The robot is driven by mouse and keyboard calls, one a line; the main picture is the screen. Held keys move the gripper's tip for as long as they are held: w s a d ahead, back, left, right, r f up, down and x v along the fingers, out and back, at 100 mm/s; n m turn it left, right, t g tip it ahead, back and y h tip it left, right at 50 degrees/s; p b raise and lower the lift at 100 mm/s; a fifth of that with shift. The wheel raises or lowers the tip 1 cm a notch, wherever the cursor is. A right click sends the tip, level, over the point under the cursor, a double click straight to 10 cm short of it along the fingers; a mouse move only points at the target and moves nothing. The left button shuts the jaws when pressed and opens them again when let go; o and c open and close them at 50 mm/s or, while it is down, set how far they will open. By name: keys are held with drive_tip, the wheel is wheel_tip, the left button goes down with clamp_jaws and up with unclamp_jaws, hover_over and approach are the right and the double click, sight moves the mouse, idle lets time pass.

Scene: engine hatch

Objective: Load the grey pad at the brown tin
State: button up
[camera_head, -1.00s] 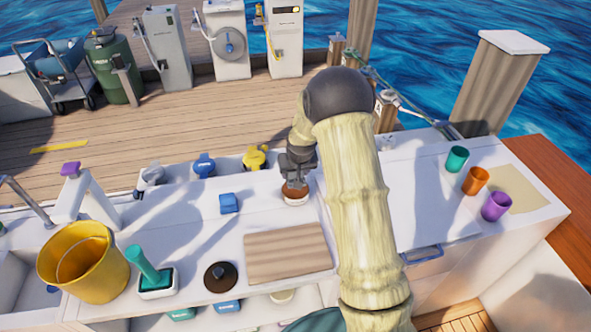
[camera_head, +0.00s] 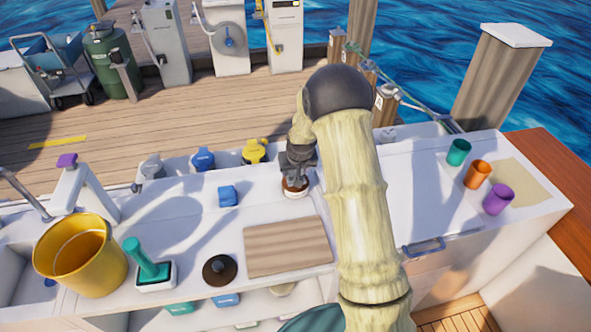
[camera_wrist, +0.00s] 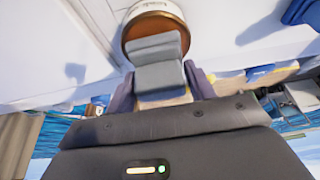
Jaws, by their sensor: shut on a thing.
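My gripper (camera_wrist: 160,85) is shut on the grey pad (camera_wrist: 158,65), which sits between its two purple-grey fingers in the wrist view. The brown tin (camera_wrist: 152,16) is a round white tin with brown contents, just beyond the pad. The pad's far edge overlaps the brown surface in that view; I cannot tell whether it touches or hovers just above. In the head view my gripper (camera_head: 298,165) points down over the brown tin (camera_head: 295,192) on the white counter. The pad is hard to make out there, and my arm covers the counter to the right.
A tan board (camera_head: 287,247) lies in front of the tin. A blue block (camera_head: 228,196) stands to its left, with a dark round lid (camera_head: 220,270), a teal-handled tool (camera_head: 150,265) and a yellow bucket (camera_head: 80,260) further left. Teal, orange and purple cups (camera_head: 498,199) stand at right.

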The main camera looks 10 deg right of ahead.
drive_tip(key=shift+f+b, duration=0.35)
drive_tip(key=shift+f, duration=0.2)
idle(1.7)
drive_tip(key=shift+r+p, duration=2.35)
drive_tip(key=shift+r, duration=1.25)
drive_tip(key=shift+a+f, duration=0.1)
